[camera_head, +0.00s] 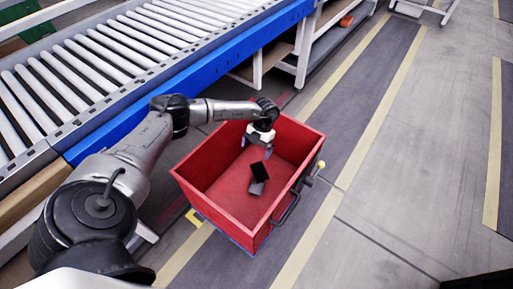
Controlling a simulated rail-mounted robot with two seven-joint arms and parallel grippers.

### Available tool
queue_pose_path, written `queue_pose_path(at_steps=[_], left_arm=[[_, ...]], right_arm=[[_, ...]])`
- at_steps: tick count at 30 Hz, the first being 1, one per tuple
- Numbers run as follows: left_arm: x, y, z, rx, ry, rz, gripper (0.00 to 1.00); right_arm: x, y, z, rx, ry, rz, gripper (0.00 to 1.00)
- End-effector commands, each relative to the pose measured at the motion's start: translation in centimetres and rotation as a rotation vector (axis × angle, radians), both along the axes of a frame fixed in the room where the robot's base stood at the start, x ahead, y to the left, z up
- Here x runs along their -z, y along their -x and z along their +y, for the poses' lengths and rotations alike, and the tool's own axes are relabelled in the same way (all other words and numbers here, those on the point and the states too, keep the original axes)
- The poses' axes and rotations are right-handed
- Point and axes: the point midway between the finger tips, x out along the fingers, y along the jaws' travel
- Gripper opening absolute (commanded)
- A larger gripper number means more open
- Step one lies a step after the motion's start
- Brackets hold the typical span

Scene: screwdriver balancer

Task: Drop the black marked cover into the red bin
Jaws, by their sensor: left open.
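The red bin (219,208) stands on the floor beside the conveyor, open at the top. A small black piece (260,171), which looks like the black cover, is inside the bin's outline. It is just above or against a grey piece (256,188); I cannot tell if it is falling or resting. My left gripper (257,150) is over the bin's far part, pointing down, with its fingers apart. The black piece is below the fingertips and apart from them. My right gripper is not in view.
A roller conveyor (110,62) with a blue side rail (200,88) runs along the upper left. The floor to the right is clear, with yellow-edged dark lanes.

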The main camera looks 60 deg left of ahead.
Motion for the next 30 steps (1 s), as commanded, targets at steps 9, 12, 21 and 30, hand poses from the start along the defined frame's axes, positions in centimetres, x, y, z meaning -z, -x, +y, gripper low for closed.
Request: queue_pose_path(at_steps=[9,12,21,30], left_arm=[[-3.0,-1.0,0.4,-0.001,0.000,-0.004,0.97],[-4.9,-1.7,0.8,-0.001,0.000,-0.004,0.97],[-9.9,-3.6,1.7,-0.001,0.001,-0.003,0.97],[-12.5,-4.6,2.3,0.000,0.000,-0.001,0.97]], right_arm=[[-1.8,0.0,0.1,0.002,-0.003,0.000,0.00],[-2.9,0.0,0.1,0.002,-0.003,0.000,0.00],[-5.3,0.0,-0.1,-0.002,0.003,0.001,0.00],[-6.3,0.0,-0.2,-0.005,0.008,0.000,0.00]])
